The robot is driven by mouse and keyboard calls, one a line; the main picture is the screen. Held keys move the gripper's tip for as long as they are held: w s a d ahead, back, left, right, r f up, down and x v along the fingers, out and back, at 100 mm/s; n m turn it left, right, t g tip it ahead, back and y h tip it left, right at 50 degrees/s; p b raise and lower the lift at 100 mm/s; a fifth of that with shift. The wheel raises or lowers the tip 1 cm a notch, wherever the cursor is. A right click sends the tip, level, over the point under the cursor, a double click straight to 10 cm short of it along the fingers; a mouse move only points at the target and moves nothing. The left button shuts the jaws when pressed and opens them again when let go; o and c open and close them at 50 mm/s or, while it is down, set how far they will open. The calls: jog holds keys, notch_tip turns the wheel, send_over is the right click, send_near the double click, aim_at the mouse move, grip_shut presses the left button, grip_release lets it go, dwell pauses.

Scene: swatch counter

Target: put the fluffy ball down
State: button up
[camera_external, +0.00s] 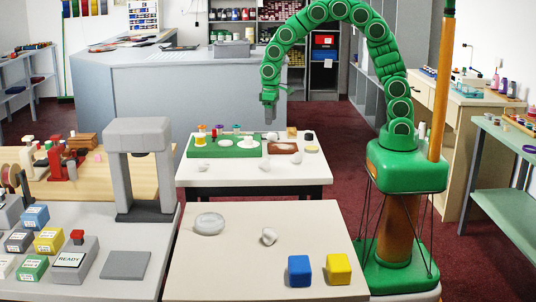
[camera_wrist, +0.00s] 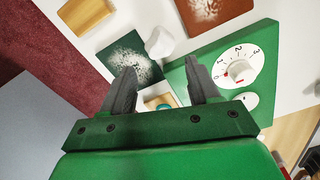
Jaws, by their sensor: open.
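A white, lumpy ball (camera_wrist: 160,43) lies on the white surface beyond the fingers, beside a dark green swatch with white fuzz (camera_wrist: 128,60). Several pale lumps lie on the back table, one of them near its middle (camera_external: 265,166). Another whitish ball (camera_external: 269,236) rests on the front table. I cannot tell which is the fluffy ball.
A green board with a numbered dial (camera_wrist: 238,72) lies right of the fingers; a brown speckled swatch (camera_wrist: 207,10) and a wooden block (camera_wrist: 86,15) lie beyond. A grey arch (camera_external: 137,130) stands left. Blue (camera_external: 299,270) and yellow (camera_external: 338,269) cubes stand on the front table.

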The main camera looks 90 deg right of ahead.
aim_at(271, 132)
notch_tip(271, 132, up, 4)
jog(key=shift+r, duration=0.25)
